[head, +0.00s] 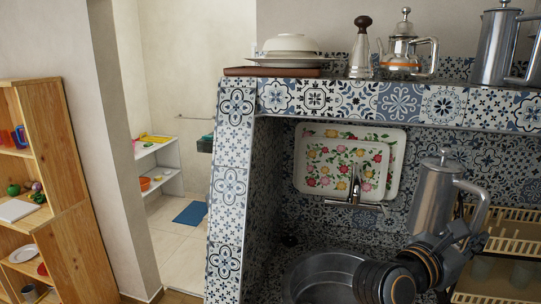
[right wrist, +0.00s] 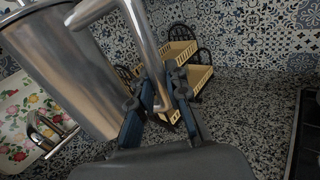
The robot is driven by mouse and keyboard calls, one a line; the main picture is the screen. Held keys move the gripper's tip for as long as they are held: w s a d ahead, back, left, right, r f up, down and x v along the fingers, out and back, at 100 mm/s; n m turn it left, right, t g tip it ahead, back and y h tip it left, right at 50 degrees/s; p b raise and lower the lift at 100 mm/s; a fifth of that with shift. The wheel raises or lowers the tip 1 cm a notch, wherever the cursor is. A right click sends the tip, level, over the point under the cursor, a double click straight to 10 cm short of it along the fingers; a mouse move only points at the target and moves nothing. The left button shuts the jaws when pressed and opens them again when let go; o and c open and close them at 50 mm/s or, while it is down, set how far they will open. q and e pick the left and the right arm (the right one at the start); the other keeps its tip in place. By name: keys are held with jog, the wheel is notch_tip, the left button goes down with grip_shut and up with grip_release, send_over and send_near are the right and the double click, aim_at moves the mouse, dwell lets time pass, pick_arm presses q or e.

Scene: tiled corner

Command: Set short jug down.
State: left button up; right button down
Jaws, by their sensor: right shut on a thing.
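The short jug (head: 433,198) is a metal jug with a lid, a knob on top and a long side handle. My right gripper (head: 462,232) is shut on its handle and holds it upright, in front of the tiled wall at the right. In the right wrist view the jug's body (right wrist: 68,65) fills the upper left, and the two fingers (right wrist: 157,98) close on the lower part of the handle. The jug's base is partly hidden by my gripper and arm in the head view. My left gripper is not in view.
A round metal sink (head: 322,272) lies below, with a tap (head: 355,190) and floral trays (head: 348,160) behind it. A yellowish dish rack (head: 505,222) stands right of the jug. The tiled shelf (head: 400,100) above carries plates (head: 291,46), a shaker, a small pot and another metal jug (head: 495,48).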

jog(key=s+a+f+n+t+y+b, duration=0.1)
jog(key=a+f+n+t+y+b, duration=0.25)
jog(key=f, duration=0.55)
jog(key=s+a+f+n+t+y+b, duration=0.1)
jog(key=a+f+n+t+y+b, duration=0.2)
jog(key=f, duration=0.6)
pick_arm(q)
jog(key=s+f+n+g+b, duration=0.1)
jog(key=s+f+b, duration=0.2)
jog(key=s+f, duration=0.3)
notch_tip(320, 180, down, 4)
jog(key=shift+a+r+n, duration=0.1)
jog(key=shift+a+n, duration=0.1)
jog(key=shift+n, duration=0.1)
pick_arm(e)
jog(key=s+a+f+n+t+y, duration=0.3)
jog(key=s+a+f+n+y, duration=0.3)
jog(key=s+a+f+y, duration=0.3)
notch_tip(320, 180, down, 4)
jog(key=shift+s+a+r+t+y, duration=0.1)
jog(key=shift+s+a+t+y, duration=0.1)
jog(key=shift+s+t+y, duration=0.15)
